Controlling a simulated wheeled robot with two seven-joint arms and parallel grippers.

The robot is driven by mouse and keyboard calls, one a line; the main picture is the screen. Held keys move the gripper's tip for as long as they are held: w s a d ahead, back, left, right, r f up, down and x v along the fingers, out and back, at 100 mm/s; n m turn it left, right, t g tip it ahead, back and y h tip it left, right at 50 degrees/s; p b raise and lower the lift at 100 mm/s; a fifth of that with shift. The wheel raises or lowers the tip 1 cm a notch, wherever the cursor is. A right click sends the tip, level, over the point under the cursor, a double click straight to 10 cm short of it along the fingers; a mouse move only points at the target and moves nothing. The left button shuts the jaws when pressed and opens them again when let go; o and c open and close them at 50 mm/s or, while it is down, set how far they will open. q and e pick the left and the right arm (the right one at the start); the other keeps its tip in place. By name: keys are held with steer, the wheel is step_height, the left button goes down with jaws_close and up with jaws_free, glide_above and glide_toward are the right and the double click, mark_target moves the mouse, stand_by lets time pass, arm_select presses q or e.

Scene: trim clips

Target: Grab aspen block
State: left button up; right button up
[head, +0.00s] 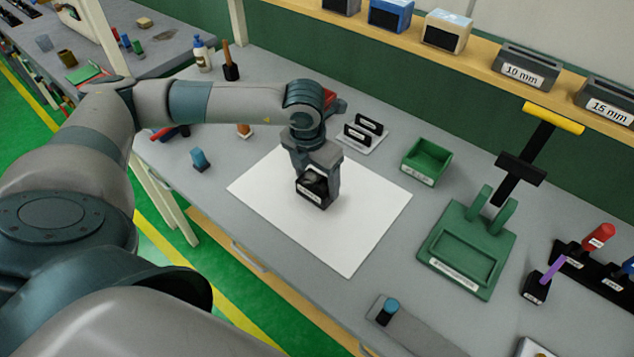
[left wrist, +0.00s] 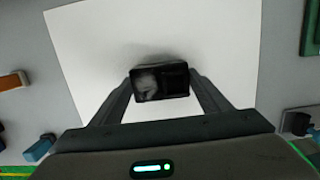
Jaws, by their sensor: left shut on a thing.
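My left gripper (head: 316,190) is shut on a dark block (head: 315,198) with a small white label on its front, too small to read. The block is just above or on the white sheet (head: 360,225); I cannot tell which. In the left wrist view the same dark block (left wrist: 161,83) sits between the two fingers, with a paler patch on its left part and a soft shadow on the sheet beyond it. No block shows a readable aspen name. My right gripper is out of view.
A pale stand with two black labelled pieces (head: 357,135) is behind the gripper. A green bin (head: 427,162) and a green press fixture (head: 467,250) stand to the right. A small blue object (head: 200,159) lies left. Most of the white sheet is clear.

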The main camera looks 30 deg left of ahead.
mark_target(322, 182)
arm_select(q)
steer(key=shift+r, duration=0.1)
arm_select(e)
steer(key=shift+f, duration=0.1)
arm_select(q)
steer(key=shift+r+b, duration=0.4)
steer(key=r+b, duration=0.1)
steer(key=d+r, duration=0.1)
steer(key=r, duration=0.1)
steer(key=shift+s+r+b, duration=0.1)
steer(key=shift+r+b, duration=0.05)
steer(key=shift+b, duration=0.25)
steer(key=s+d+r+b, duration=0.3)
steer(key=s+d+r, duration=0.2)
steer(key=d, duration=0.4)
steer(key=shift+d+r, duration=0.3)
steer(key=shift+r, duration=0.6)
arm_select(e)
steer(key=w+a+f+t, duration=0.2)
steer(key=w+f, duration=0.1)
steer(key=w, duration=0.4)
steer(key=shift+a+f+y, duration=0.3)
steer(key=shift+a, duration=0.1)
arm_select(q)
steer(key=shift+w+f, duration=0.1)
